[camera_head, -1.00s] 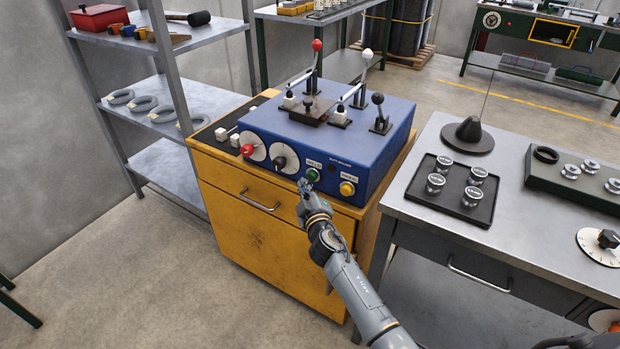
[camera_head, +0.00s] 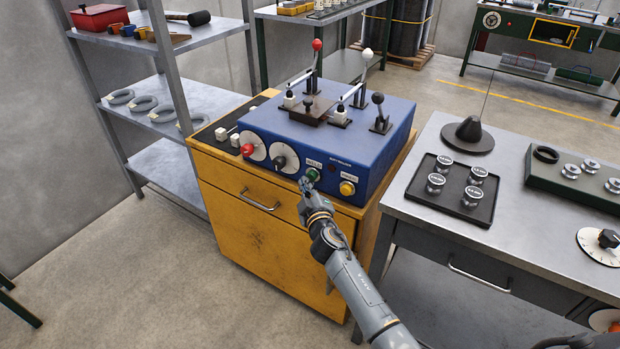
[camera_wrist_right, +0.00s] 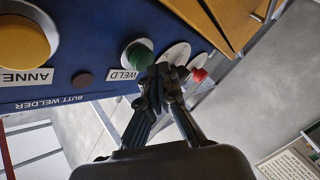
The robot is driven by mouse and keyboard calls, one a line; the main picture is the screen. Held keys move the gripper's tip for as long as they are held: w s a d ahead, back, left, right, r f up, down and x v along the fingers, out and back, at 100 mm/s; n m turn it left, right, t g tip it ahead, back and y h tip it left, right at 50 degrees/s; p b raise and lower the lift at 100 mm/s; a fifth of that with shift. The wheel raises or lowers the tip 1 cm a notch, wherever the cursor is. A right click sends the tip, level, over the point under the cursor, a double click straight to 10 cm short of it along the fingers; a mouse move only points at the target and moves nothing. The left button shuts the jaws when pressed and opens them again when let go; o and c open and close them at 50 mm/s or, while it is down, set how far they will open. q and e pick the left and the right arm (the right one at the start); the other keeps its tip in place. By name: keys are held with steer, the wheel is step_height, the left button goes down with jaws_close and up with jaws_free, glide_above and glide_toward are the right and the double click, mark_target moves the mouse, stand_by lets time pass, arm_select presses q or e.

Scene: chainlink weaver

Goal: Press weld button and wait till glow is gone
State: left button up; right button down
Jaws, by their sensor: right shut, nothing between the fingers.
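The blue butt welder (camera_head: 330,140) sits on a yellow cabinet. Its green weld button (camera_head: 313,174) is on the front face, left of the yellow anneal button (camera_head: 347,188). My right gripper (camera_head: 304,185) is shut and empty, with its fingertips right by the weld button. In the right wrist view the weld button (camera_wrist_right: 138,55) shows just beyond the shut fingertips (camera_wrist_right: 160,88); I cannot tell whether they touch it. A small dark red lamp (camera_wrist_right: 83,80) beside the weld label looks unlit. I see no glow on the welder. My left gripper is not in view.
Two dials (camera_head: 283,158) and a red knob (camera_head: 247,150) are left of the weld button. Levers (camera_head: 317,60) stand on top of the welder. A grey workbench (camera_head: 440,222) with a black tray (camera_head: 452,200) is at the right. Shelves (camera_head: 155,100) stand at the left.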

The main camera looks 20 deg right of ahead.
steer(key=shift+w+d, duration=0.4)
steer(key=shift+d, duration=0.1)
stand_by(0.8)
stand_by(0.4)
steer(key=shift+s+a, duration=0.6)
steer(key=shift+a, duration=0.1)
steer(key=s+a, duration=0.1)
steer(key=a, duration=0.1)
steer(key=s+a, duration=0.2)
steer(key=shift+b, duration=0.35)
stand_by(0.5)
